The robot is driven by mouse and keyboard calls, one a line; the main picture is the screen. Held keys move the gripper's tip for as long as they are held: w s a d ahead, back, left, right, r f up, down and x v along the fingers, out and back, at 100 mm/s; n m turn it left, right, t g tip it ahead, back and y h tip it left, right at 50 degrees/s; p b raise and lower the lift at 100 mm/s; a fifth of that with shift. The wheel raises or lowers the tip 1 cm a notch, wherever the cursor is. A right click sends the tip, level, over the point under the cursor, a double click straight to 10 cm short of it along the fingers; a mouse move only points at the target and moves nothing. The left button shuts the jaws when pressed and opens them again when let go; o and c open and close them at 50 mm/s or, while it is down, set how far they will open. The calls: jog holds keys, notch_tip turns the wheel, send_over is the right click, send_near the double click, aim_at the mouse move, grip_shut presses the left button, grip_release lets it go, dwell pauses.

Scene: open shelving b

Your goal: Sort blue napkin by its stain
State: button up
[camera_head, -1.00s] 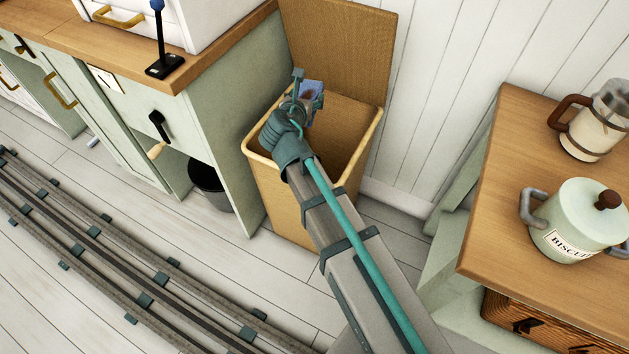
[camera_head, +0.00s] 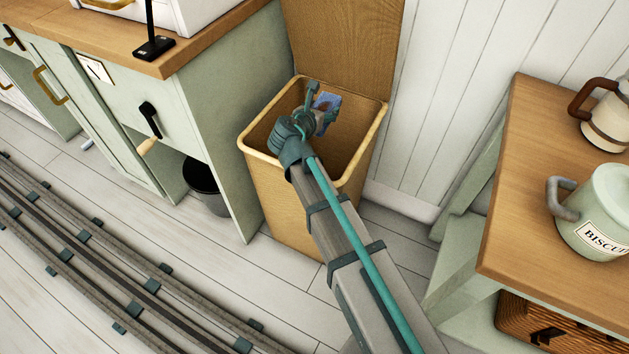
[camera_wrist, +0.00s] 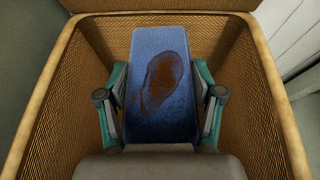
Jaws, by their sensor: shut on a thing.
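The blue napkin (camera_wrist: 178,112) is folded into a narrow strip and carries a large brown stain on its upper face in the wrist view. In the head view the napkin (camera_head: 325,101) shows small at the end of my arm. My gripper (camera_wrist: 161,115) is shut on the napkin, with one finger at each side of it. In the head view my gripper (camera_head: 318,112) is over the open mouth of a wicker hamper (camera_head: 256,153). The wrist view shows the hamper's woven walls (camera_wrist: 68,110) around the napkin. The hamper's bottom is mostly hidden.
The hamper's raised lid (camera_head: 340,45) stands behind it. A green cabinet (camera_head: 226,120) is close on the left, with a dark bin (camera_head: 205,185) in its opening. A wooden counter (camera_head: 520,190) with a biscuit jar (camera_head: 598,215) is on the right. Floor rails run at lower left.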

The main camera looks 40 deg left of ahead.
jog(key=shift+f+b, duration=0.5)
jog(key=shift+f, duration=0.25)
jog(key=o, duration=1.3)
jog(key=shift+s+r, duration=0.1)
jog(key=v, duration=1.1)
jog(key=shift+s+d+r, duration=0.15)
jog(key=shift+s+r, duration=0.05)
jog(key=shift+s, duration=0.15)
jog(key=shift+d, duration=0.1)
